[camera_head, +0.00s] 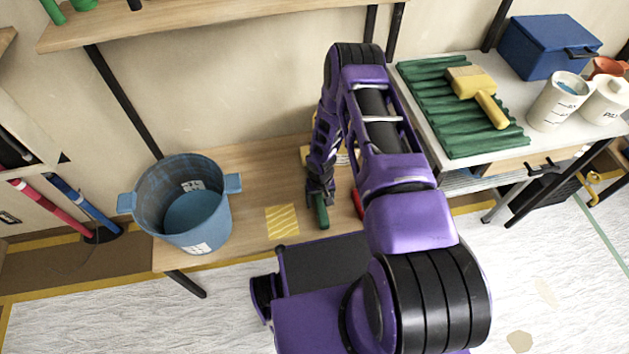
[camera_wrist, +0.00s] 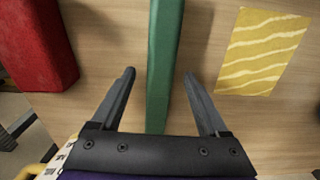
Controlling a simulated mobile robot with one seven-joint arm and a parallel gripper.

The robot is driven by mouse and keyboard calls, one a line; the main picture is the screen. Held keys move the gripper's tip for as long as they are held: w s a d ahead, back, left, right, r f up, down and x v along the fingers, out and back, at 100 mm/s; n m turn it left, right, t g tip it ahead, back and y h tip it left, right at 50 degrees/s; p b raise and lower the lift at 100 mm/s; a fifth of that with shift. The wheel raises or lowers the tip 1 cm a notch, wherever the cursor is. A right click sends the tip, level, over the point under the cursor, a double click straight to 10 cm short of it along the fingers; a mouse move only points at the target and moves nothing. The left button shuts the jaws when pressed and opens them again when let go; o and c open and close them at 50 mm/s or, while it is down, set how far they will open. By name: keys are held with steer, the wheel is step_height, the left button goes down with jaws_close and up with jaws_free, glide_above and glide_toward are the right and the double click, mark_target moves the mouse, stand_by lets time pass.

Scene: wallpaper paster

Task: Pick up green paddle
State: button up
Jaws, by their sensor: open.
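The green paddle (camera_wrist: 163,60) shows in the wrist view as a long green bar running from the top edge down between my fingers. In the head view a short green piece of it (camera_head: 321,212) shows below my gripper, and the rest is hidden by my arm. My gripper (camera_wrist: 158,90) is open, with one finger on each side of the green bar. Gaps of bare wood show between the bar and both fingers. I cannot tell how far above the bench the fingers are.
A red block (camera_wrist: 36,45) lies left of the paddle in the wrist view. A yellow striped patch (camera_wrist: 262,50) lies to the right. The wooden bench (camera_head: 255,165) holds a blue bucket (camera_head: 190,240) at left. A white table (camera_head: 470,60) stands at right.

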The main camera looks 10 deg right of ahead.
jaws_close()
stand_by(0.4)
